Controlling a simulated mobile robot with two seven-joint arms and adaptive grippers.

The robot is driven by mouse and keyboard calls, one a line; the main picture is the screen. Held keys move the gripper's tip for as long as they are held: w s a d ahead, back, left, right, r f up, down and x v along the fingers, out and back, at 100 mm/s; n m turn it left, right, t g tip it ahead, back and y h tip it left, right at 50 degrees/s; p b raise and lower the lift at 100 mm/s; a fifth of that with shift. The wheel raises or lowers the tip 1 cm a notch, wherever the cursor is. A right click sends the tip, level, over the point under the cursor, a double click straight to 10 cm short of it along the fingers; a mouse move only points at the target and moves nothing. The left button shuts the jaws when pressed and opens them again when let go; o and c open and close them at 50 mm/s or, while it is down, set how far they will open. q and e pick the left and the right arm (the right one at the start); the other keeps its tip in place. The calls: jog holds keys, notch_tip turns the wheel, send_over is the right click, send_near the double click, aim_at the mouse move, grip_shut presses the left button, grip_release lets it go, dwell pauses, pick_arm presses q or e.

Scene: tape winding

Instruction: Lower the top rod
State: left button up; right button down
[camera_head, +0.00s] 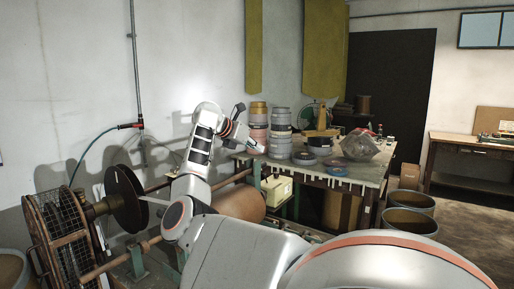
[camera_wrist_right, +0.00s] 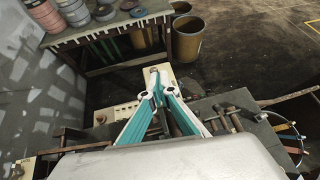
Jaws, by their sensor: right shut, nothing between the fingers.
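The winding machine stands at lower left and centre of the head view. A wooden rod (camera_head: 229,181) runs behind and just above its brown roll (camera_head: 238,203), partly hidden by my arm. A second, lower rod (camera_head: 119,262) runs in front toward the spool cage. My right gripper (camera_head: 260,150) is above the far end of the upper rod, apart from it as far as I can see. In the right wrist view its teal fingers (camera_wrist_right: 157,88) meet at the tips, shut and empty. My left gripper is not in view.
A dark disc (camera_head: 126,198) and a wire spool cage (camera_head: 60,235) stand at left. A worktable (camera_head: 345,182) with stacked tape rolls (camera_head: 280,130) is beyond the gripper. Brown bins (camera_head: 408,220) stand right of it. The floor at right is mostly free.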

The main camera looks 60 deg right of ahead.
jog(key=w+a+r+p, duration=0.1)
jog(key=a+r, duration=0.1)
jog(key=r, duration=0.4)
jog(key=w+a+r+p, duration=0.1)
jog(key=a+r, duration=0.2)
jog(key=r, duration=0.3)
jog(key=shift+w+r, duration=0.3)
jog(key=shift+r, duration=0.1)
jog(key=shift+a, duration=0.1)
jog(key=shift+f, duration=0.1)
